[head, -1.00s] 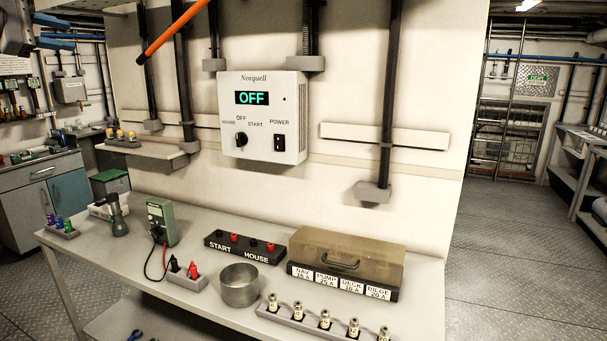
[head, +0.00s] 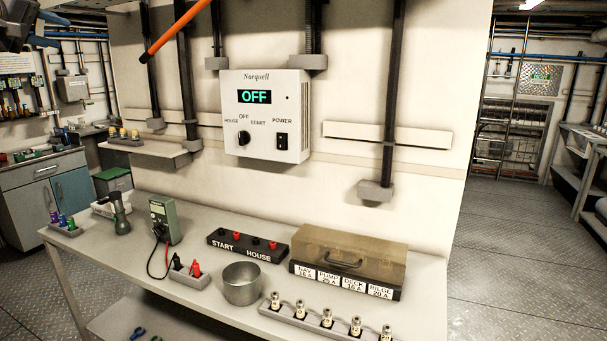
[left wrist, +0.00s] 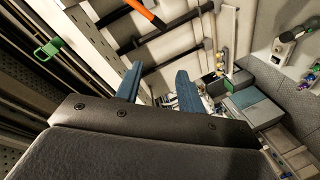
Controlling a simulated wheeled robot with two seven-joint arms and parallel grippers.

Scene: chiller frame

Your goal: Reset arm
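My left gripper shows only in part at the top left corner of the head view, mostly cut off by the edge. In the left wrist view the two blue fingers of my left gripper (left wrist: 158,82) are spread apart, with nothing between them. The gripper is in the air, away from the bench. My right gripper is in neither view.
A white Norquell panel (head: 265,152) reading OFF hangs on the wall. The bench (head: 205,300) below carries a multimeter (head: 165,217), a metal cup (head: 241,285), a lidded fuse box (head: 340,252) and a row of fuses. An orange bar (head: 178,27) crosses above.

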